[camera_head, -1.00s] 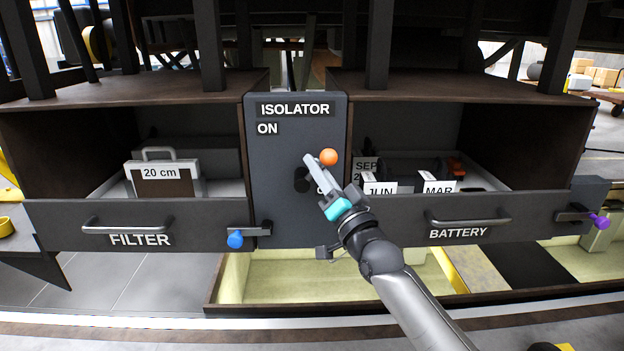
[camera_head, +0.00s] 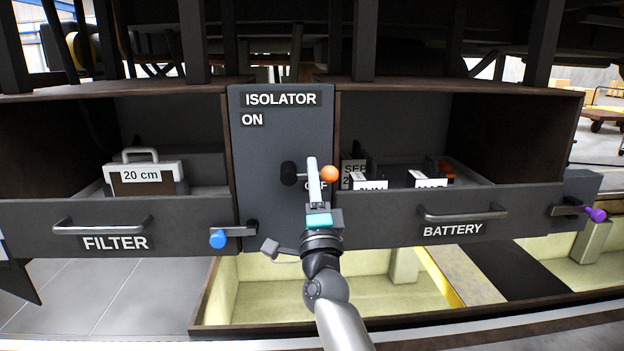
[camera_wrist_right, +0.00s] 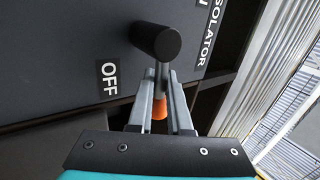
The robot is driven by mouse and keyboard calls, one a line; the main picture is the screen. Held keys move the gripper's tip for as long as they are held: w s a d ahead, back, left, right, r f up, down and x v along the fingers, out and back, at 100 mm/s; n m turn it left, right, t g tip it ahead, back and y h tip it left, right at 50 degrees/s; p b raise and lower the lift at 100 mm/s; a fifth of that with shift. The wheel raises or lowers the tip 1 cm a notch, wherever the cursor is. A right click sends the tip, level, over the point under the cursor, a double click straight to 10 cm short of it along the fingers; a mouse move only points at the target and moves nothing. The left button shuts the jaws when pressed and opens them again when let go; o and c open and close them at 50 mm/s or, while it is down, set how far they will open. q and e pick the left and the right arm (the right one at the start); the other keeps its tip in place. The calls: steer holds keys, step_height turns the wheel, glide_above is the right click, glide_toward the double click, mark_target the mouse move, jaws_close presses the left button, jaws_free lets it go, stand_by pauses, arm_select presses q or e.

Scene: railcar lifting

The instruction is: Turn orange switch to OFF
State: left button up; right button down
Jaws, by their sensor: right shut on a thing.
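The orange switch is a lever with an orange ball end (camera_head: 329,174) on the grey isolator panel (camera_head: 262,200). Its black hub (camera_head: 288,172) is left of the ball, and the lever points right, about level. The ON label is above; the OFF label, just below the lever, is partly hidden by my gripper. My right gripper (camera_head: 313,165) is shut on the lever between hub and ball. In the right wrist view the fingers (camera_wrist_right: 161,88) flank the lever, with the black hub (camera_wrist_right: 157,42) beyond and the OFF label (camera_wrist_right: 109,78) at left. My left gripper is not in view.
The FILTER drawer (camera_head: 180,232) is left of the panel, with a blue-knobbed latch (camera_head: 218,239). The BATTERY drawer (camera_head: 400,236) is right, with a purple-knobbed latch (camera_head: 596,214). A 20 cm filter case (camera_head: 143,180) sits in the left drawer.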

steer(key=shift+f+m+h, duration=0.2)
steer(key=shift+m+h, duration=0.4)
steer(key=shift+m, duration=0.1)
steer(key=c, duration=0.8)
jaws_free()
steer(key=shift+c, duration=0.2)
steer(key=b+v, duration=0.1)
steer(key=v, duration=1.4)
steer(key=shift+s, duration=0.15)
